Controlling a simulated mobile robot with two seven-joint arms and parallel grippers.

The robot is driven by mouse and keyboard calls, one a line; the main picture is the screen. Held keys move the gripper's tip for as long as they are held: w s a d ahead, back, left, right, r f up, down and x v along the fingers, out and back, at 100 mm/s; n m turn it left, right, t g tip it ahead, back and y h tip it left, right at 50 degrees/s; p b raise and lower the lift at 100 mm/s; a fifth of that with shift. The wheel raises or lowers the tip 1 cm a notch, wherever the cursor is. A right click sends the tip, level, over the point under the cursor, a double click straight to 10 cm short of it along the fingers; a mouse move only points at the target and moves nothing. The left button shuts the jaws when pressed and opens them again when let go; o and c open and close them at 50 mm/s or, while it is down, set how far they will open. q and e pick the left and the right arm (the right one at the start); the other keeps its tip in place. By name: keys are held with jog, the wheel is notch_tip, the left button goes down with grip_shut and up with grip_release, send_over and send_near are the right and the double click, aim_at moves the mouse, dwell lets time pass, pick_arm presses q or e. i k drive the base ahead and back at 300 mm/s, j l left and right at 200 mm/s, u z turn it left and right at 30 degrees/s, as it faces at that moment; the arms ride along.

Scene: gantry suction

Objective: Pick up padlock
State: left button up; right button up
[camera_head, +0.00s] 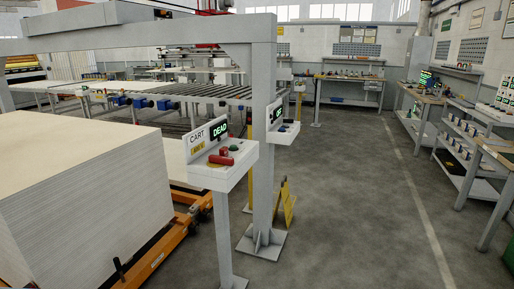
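A small red object (221,159) lies on the sloped top of the near control box (227,171); it could be the padlock, but it is too small to tell. A dark green button (235,144) sits beside it. Behind it is a panel reading CART (197,134) with a DEAD display (220,130). The box stands on a thin grey post. No other padlock can be made out. Neither of my grippers is in view.
A tall stack of pale sheets (85,200) on an orange cart (170,240) fills the left. A grey gantry post (263,130) stands just behind the control box, with a yellow floor sign (284,205) beside it. Open floor (360,200) lies right, before shelves (465,150).

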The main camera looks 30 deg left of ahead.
aim_at(224, 152)
jog(key=i+u, duration=0.2)
jog(key=i, duration=0.2)
jog(key=i+l+u, duration=0.2)
jog(key=i, duration=0.15)
jog(key=i+l+u, duration=0.15)
jog(key=i, duration=0.25)
jog(key=i+l+u, duration=0.1)
jog(key=u, duration=0.3)
jog(key=i+l+u, duration=0.25)
jog(key=u, duration=0.2)
jog(key=i+l+u, duration=0.2)
jog(key=u, duration=0.2)
jog(key=i+l+u, duration=0.1)
jog(key=l+u, duration=0.3)
jog(key=i+l+u, duration=0.1)
jog(key=l+u, duration=0.15)
jog(key=u, duration=0.15)
jog(key=l+u, duration=0.65)
jog(key=l, duration=0.1)
